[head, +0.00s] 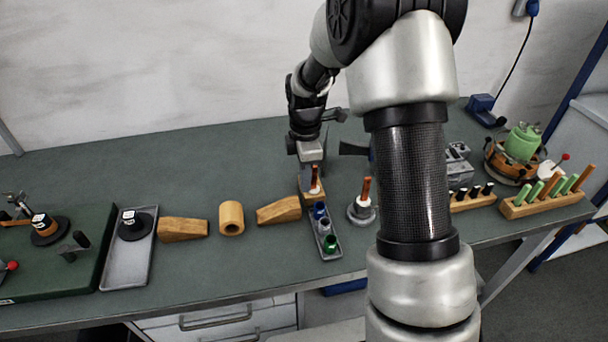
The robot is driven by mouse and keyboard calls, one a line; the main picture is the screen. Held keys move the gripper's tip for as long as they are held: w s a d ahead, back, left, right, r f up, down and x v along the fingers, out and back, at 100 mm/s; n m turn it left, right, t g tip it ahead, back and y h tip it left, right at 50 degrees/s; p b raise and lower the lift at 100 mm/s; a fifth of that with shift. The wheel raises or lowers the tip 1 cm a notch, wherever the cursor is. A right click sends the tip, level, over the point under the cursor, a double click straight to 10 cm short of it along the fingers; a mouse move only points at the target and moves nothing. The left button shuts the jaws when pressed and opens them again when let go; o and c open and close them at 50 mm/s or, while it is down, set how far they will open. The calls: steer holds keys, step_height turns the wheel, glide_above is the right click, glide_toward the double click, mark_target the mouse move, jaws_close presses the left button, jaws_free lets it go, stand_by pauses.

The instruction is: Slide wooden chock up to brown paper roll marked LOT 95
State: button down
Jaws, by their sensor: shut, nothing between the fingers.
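A light-brown paper roll (231,217) lies on the bench in the head view, its hollow end facing me; no lettering is legible on it. One wooden chock (182,230) lies to its left and another wooden chock (279,211) to its right. Both are wedge shaped, and a small gap of bench shows between each and the roll. My gripper (311,162) points down, shut and empty, behind and to the right of the right chock. Its fingertips are small and partly lost against the objects below.
A narrow grey tray (334,254) with small coloured items stands right of the right chock. A metal tray (121,278) with a black disc lies at left, beside a green board (60,275). My arm hides part of the right side. The bench behind the chocks is clear.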

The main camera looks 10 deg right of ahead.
mark_target(289, 203)
step_height(289, 203, down, 7)
steer(key=shift+r, duration=0.1)
steer(key=shift+a, duration=0.1)
stand_by(0.3)
steer(key=a, duration=0.4)
steer(key=shift+a+b, duration=0.2)
steer(key=shift+b, duration=0.15)
steer(key=shift+r, duration=0.15)
